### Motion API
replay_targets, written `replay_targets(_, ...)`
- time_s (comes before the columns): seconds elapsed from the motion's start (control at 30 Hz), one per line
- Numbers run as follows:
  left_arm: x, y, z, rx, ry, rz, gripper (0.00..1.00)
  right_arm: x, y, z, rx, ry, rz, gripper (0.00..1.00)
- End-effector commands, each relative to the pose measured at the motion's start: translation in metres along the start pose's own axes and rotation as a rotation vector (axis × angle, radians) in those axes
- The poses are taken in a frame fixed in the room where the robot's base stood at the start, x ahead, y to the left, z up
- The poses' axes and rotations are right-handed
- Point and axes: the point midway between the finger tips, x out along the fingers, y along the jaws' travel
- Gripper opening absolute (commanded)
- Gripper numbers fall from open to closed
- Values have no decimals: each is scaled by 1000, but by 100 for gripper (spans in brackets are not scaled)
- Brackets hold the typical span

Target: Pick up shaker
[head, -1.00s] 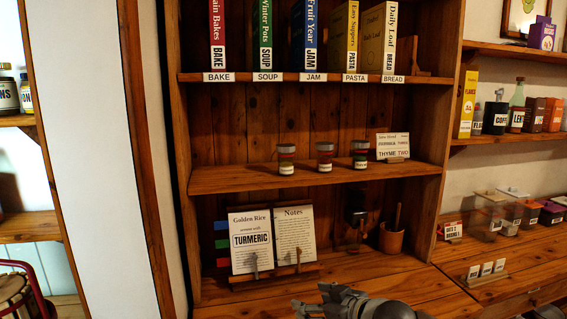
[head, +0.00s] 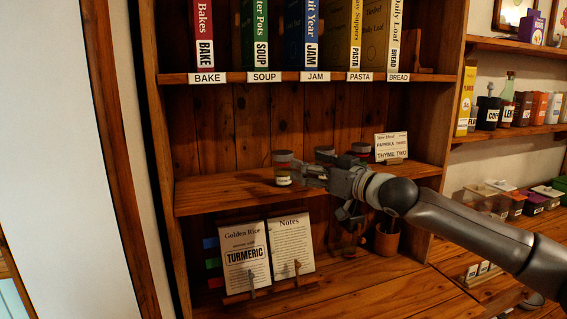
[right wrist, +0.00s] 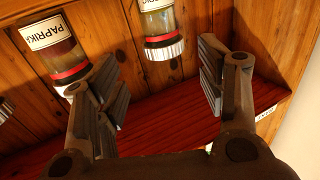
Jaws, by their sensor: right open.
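Three shakers with grey lids and red bands stand on the middle shelf: the left one (head: 283,168), a middle one (head: 325,152) largely hidden by my gripper, and the right one (head: 360,150). My right gripper (head: 308,175) is in front of the shelf beside the left shaker. In the right wrist view my gripper (right wrist: 157,68) is open and empty. One shaker (right wrist: 162,30), its label cut off, lies ahead in line with the gap. A shaker marked PAPRIK... (right wrist: 55,48) is behind the left finger. My left gripper is not in view.
The middle shelf (head: 230,190) has a label card (head: 391,147) at its right. Labelled books fill the shelf above. Below stand a Golden Rice TURMERIC card (head: 244,255), a Notes card (head: 291,245) and a wooden cup (head: 387,242). The shelf's left part is clear.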

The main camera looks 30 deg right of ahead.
Motion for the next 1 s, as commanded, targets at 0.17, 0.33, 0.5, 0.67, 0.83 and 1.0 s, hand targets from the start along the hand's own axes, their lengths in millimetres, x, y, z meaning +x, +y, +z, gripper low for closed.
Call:
replay_targets(0.17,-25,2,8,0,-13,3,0,15,-4,-5,2,0,-7,65)
replay_targets(0.33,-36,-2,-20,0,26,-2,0,31,-3,-3,2,0,-4,65)
replay_targets(0.5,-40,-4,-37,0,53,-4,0,39,-4,0,-3,-2,-6,65)
replay_targets(0.67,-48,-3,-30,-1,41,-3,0,46,-4,-1,-1,-3,-6,65)
replay_targets(0.83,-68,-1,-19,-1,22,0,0,64,-2,-2,0,-2,-6,65)
replay_targets(1.0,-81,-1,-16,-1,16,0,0,82,-1,0,0,-3,-6,65)
